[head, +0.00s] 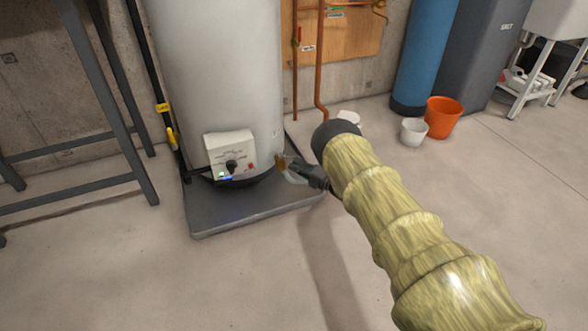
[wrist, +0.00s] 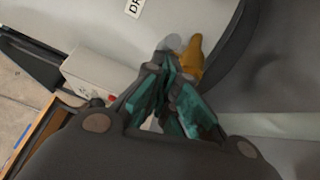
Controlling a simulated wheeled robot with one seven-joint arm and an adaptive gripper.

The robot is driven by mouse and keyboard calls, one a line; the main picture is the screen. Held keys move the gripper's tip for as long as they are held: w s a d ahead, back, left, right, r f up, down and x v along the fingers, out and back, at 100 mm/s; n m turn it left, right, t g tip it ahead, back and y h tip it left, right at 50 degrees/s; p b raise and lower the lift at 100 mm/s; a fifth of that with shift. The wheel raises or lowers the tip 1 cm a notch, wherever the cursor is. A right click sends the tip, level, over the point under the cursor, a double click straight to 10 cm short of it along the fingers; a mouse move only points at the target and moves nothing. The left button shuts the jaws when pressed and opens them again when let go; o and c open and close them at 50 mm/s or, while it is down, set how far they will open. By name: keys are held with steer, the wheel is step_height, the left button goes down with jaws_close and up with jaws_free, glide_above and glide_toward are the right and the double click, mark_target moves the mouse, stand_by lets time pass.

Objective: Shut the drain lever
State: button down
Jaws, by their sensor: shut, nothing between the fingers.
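The drain lever (head: 281,162) is a small orange-yellow handle low on the right side of the pale tank. In the wrist view the lever (wrist: 190,57) lies just beyond and to the right of the fingertips, beside a pale grey rounded part (wrist: 172,43). A label starting "DR" (wrist: 134,7) is above it on the tank. My gripper (head: 293,171) is at the lever from the right; its fingers (wrist: 169,65) are closed together with nothing between them. I cannot tell whether they touch the lever. The fingers partly hide the valve.
The pale tank (head: 215,70) stands on a grey tray (head: 250,212). A control box (head: 230,155) sits on its front, left of the gripper. Copper pipes (head: 320,60) run behind. An orange bucket (head: 443,117) and white bucket (head: 413,132) stand right. The front floor is clear.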

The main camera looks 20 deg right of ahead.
steer(key=shift+n+g+y, duration=0.8)
steer(key=shift+g+y, duration=0.1)
steer(key=w+d, duration=0.1)
steer(key=w, duration=0.1)
steer(key=w+d+b, duration=0.1)
steer(key=w+d, duration=0.1)
steer(key=shift+w+d, duration=0.1)
steer(key=shift+d, duration=0.15)
steer(key=shift+w+r, duration=0.2)
steer(key=shift+r, duration=0.05)
steer(key=s, duration=0.1)
steer(key=s+p, duration=0.1)
steer(key=s, duration=0.1)
steer(key=s+d+f+p, duration=0.1)
steer(key=shift+s, duration=0.2)
steer(key=s+d+f+p, duration=0.1)
steer(key=d+p, duration=0.1)
steer(key=d, duration=0.7)
steer(key=shift+d, duration=0.15)
steer(key=shift+s+d, duration=0.1)
